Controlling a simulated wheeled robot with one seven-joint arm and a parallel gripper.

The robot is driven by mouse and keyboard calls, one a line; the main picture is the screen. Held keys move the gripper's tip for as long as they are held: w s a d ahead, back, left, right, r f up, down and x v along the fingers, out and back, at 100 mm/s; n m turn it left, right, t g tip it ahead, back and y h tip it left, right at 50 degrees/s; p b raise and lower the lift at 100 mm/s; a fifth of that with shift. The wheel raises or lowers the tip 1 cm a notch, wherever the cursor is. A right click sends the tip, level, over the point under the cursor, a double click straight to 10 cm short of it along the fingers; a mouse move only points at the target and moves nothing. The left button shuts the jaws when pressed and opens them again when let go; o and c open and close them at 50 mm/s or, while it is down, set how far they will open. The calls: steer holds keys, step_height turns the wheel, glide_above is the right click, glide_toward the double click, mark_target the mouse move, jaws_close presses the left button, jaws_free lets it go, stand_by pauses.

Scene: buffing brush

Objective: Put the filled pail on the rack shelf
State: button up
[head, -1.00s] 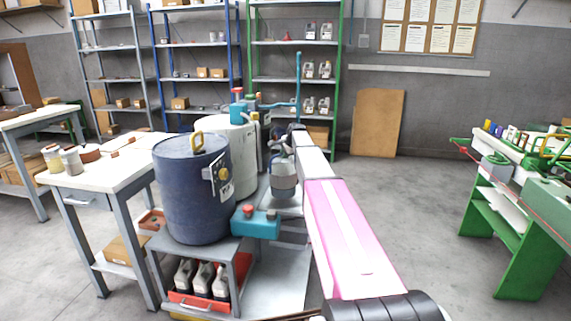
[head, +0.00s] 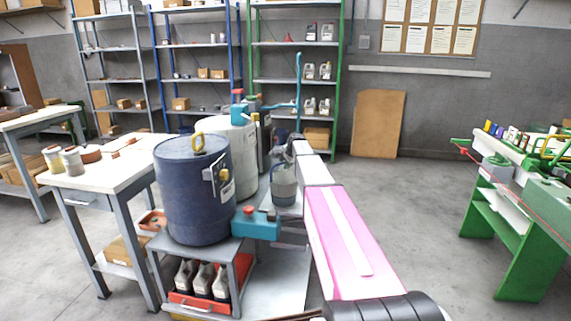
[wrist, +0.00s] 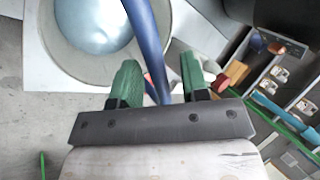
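The pail (head: 284,188) is grey and stands upright on a light surface beside the drums. In the wrist view the pail (wrist: 55,45) shows pale bluish liquid inside and a blue handle (wrist: 146,40). My gripper (wrist: 160,80) has its green fingers apart, with the handle passing between them and gaps visible. In the head view my gripper is over the pail, mostly hidden by the arm. Racks stand at the back wall: a green one (head: 342,90), a blue one (head: 155,75) and a grey one (head: 140,60). I cannot tell which rack is meant.
A large blue drum (head: 190,195) stands on a low grey stand, with a white drum (head: 240,150) behind it and a teal tap (head: 255,224) beside it. A white-topped table (head: 110,175) is at left, a green bench (head: 515,220) at right. Floor between is clear.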

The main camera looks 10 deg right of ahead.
steer(key=v, duration=1.2)
steer(key=s+a+f+n+g+h, duration=0.1)
steer(key=s+a+f+n+g, duration=0.1)
steer(key=s+f, duration=0.6)
steer(key=s+a+f+n+g, duration=0.2)
steer(key=s+a+f+n, duration=0.3)
steer(key=s, duration=1.6)
steer(key=s+a+f+n+g+h, duration=0.1)
steer(key=s+f+n, duration=0.5)
steer(key=s+f, duration=0.7)
steer(key=shift+s+a+n+g+h, duration=0.3)
steer(key=shift+s+a+g, duration=0.3)
steer(key=shift+s+a, duration=0.5)
steer(key=shift+w+a+f, duration=0.1)
steer(key=shift+f, duration=0.05)
